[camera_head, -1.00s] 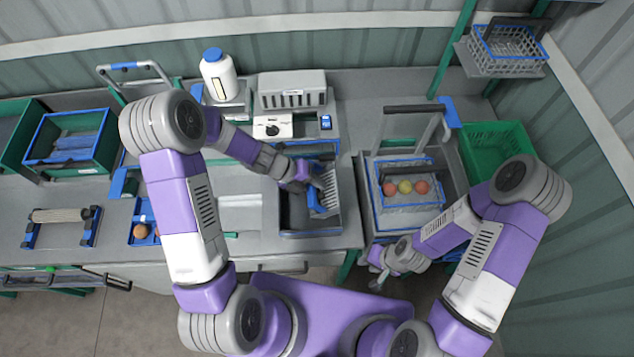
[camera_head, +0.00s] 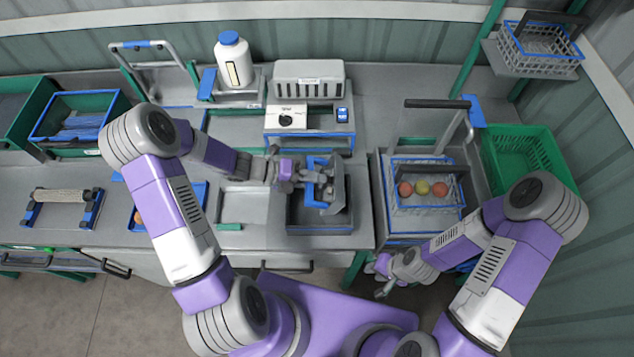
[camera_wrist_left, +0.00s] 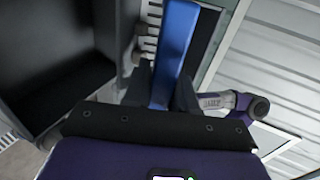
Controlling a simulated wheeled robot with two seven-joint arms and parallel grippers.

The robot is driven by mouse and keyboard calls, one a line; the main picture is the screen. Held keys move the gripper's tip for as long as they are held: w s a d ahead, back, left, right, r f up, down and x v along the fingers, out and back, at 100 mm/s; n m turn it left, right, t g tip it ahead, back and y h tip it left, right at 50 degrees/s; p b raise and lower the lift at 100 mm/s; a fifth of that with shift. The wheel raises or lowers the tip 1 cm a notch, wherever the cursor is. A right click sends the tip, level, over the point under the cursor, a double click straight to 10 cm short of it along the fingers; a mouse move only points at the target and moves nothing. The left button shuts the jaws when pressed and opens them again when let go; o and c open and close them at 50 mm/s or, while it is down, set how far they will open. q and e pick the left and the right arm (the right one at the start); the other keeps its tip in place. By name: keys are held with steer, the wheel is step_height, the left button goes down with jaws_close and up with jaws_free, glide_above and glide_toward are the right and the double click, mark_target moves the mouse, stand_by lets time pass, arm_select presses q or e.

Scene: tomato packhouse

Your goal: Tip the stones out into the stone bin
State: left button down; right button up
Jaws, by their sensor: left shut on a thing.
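My left gripper (camera_head: 298,174) is shut on the blue handle of a grey pan (camera_head: 340,192). The blue handle also shows between the dark fingers in the left wrist view (camera_wrist_left: 174,52). The pan is held tilted above an open grey bin (camera_head: 320,228), whose front wall shows below it. I cannot make out any stones in the pan or in the bin; the pan and my gripper hide much of the bin's inside. My right gripper (camera_head: 381,279) hangs low at the front of the right-hand stand, too small to tell whether it is open.
A wire basket (camera_head: 428,213) with three tomatoes stands right of the bin, beside a green crate (camera_head: 520,150). A grey machine (camera_head: 308,80) and a white bottle (camera_head: 233,62) stand behind. A roller (camera_head: 62,195) lies at the left.

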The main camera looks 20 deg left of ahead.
arm_select(q)
steer(key=shift+s+a+f+t+h+b, duration=0.3)
steer(key=shift+a+f+h+b, duration=0.35)
steer(key=shift+h+b, duration=0.65)
steer(key=shift+s+a+f+t+h+b, duration=0.1)
steer(key=shift+a+f+t+h+b, duration=0.45)
steer(key=shift+h+b, duration=0.75)
steer(key=shift+a, duration=0.25)
steer(key=shift+p, duration=1.05)
